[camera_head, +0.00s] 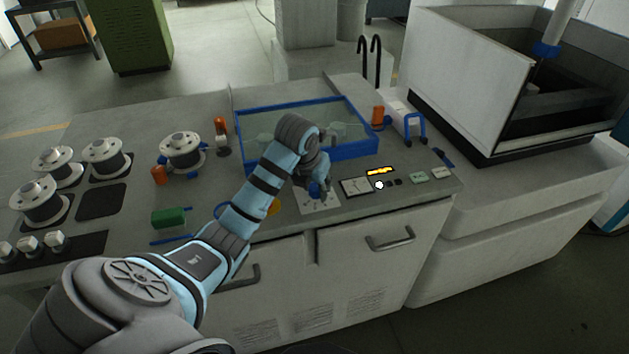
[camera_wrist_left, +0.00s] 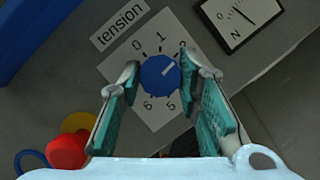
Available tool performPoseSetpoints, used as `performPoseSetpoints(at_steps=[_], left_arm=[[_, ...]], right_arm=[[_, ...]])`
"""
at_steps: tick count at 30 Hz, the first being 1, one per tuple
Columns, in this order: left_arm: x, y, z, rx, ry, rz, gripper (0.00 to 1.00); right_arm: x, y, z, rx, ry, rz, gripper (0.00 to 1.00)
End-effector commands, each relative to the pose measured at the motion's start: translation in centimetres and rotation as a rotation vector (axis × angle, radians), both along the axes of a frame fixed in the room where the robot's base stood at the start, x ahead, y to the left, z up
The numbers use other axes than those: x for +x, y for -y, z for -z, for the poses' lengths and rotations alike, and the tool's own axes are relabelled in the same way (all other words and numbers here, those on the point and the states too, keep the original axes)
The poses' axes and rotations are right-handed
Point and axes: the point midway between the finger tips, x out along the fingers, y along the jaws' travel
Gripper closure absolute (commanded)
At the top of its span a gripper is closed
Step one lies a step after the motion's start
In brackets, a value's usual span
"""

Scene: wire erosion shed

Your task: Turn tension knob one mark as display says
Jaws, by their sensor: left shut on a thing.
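The blue tension knob (camera_wrist_left: 160,76) sits on a white dial plate (camera_wrist_left: 128,66) under a "tension" label (camera_wrist_left: 122,24) in the left wrist view. Numbers 0, 1, 5 and 6 are readable; a finger partly covers the right side of the scale. The knob's white pointer line points to the upper right, roughly toward the mark after 1. My left gripper (camera_wrist_left: 158,84) has its fingers on both sides of the knob, shut on it. In the head view the left gripper (camera_head: 319,190) is over the dial plate (camera_head: 320,206). The orange-lit display (camera_head: 380,171) is too small to read.
A needle gauge marked N (camera_wrist_left: 240,17) lies beside the dial; it shows in the head view too (camera_head: 356,187). A red button (camera_wrist_left: 66,151) on yellow is left of the dial. A blue-rimmed tray (camera_head: 357,151) stands behind. Wire spools (camera_head: 183,150) stand at the left.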

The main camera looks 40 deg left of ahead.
Motion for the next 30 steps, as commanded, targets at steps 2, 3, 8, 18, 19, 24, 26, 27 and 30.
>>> performPoseSetpoints(at_steps=[2,3,8,18,19,24,26,27,30], left_arm=[[0.04,0.03,-0.18,0.000,0.002,-0.025,0.97],[0.05,0.04,-0.17,0.001,0.002,-0.037,0.97],[0.07,0.03,-0.10,0.001,0.003,-0.064,0.97],[0.07,0.04,-0.05,0.000,0.003,-0.070,0.97],[0.07,0.04,-0.05,0.000,0.003,-0.070,0.97],[0.05,0.04,-0.03,0.000,0.002,-0.069,0.49],[0.05,0.03,-0.02,0.000,0.002,-0.069,0.49],[0.04,0.03,-0.01,0.000,0.001,-0.069,0.49],[0.03,0.02,-0.01,0.000,0.001,-0.069,0.49]], right_arm=[[0.00,0.01,-0.31,0.000,0.000,0.000,1.00],[0.00,0.00,-0.37,0.000,0.000,0.000,1.00],[0.00,0.00,-0.49,0.000,0.000,0.000,1.00],[0.00,0.00,-0.47,0.000,0.000,0.000,1.00],[0.00,0.00,-0.47,0.000,0.000,0.000,1.00],[0.00,0.00,-0.47,0.000,0.000,0.000,1.00],[0.00,-0.01,-0.47,0.000,0.000,0.000,1.00],[0.00,-0.01,-0.47,0.000,0.000,0.000,1.00],[0.00,-0.01,-0.47,0.000,0.000,0.000,1.00]])
